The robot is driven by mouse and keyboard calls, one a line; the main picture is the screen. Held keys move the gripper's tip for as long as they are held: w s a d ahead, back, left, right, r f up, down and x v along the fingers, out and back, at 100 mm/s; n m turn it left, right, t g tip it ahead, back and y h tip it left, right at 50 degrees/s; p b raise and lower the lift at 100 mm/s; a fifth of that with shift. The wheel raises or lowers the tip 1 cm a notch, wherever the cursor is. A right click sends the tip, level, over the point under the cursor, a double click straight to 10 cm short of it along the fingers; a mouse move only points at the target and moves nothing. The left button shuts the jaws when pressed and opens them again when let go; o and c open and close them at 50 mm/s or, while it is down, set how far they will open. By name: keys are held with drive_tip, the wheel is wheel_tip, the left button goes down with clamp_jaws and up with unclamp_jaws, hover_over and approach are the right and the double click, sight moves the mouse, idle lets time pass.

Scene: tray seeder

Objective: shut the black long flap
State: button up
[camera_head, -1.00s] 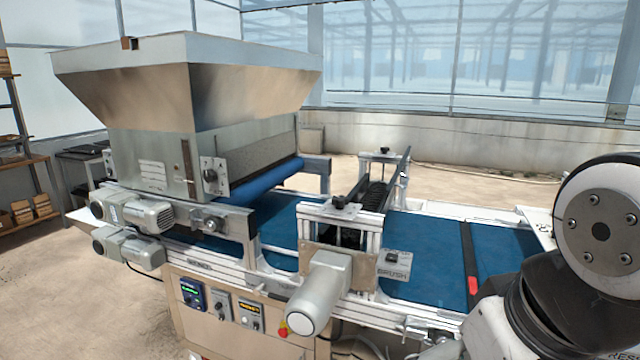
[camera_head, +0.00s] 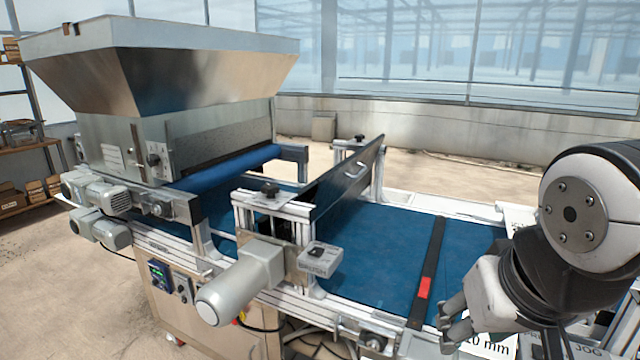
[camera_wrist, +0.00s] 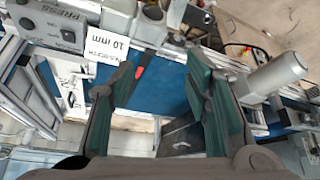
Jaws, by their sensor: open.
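The black long flap (camera_head: 345,182) is a dark, long panel with a pale handle on its face. It stands raised, near upright, across the blue belt at the right side of the brush unit. In the wrist view a dark panel (camera_wrist: 184,134) between my fingers, with a pale bar on it, looks like the same flap. My gripper (camera_head: 453,318) is at the lower right of the head view, by the near edge of the belt, well apart from the flap. In the wrist view my gripper (camera_wrist: 162,70) has its two green-padded fingers wide apart, with nothing held.
The blue belt (camera_head: 385,235) is clear apart from a black strip with a red tag (camera_head: 424,287). A grey motor (camera_head: 240,283) juts out below the brush unit. A small switch box (camera_head: 320,260) sits by the near rail. A large steel hopper (camera_head: 160,75) stands left.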

drive_tip(key=w+f+m+t+b, duration=0.1)
drive_tip(key=w, duration=0.4)
drive_tip(key=w+f+m+t+b, duration=0.1)
drive_tip(key=w+f, duration=0.1)
drive_tip(key=w, duration=0.4)
drive_tip(key=w+f+m+t+b, duration=0.1)
drive_tip(key=w+f, duration=0.1)
drive_tip(key=w, duration=0.3)
drive_tip(key=shift+w+a+f+b, duration=0.2)
drive_tip(key=shift+w+a+b, duration=0.1)
drive_tip(key=shift+w+b, duration=0.1)
clamp_jaws()
drive_tip(key=m+t+y+b, duration=0.6)
drive_tip(key=m+t+b, duration=0.55)
drive_tip(key=m, duration=0.25)
approach(334, 175)
drive_tip(key=w+d, duration=0.2)
drive_tip(key=w, duration=0.1)
drive_tip(key=shift+w+a+r, duration=0.15)
drive_tip(key=shift+w+a, duration=0.1)
drive_tip(key=shift+a, duration=0.25)
drive_tip(key=shift+w+a+r, duration=0.2)
drive_tip(key=shift+a, duration=0.35)
drive_tip(key=shift+w+a+r, duration=0.15)
drive_tip(key=shift+w+a, duration=0.1)
drive_tip(key=shift+a, duration=0.25)
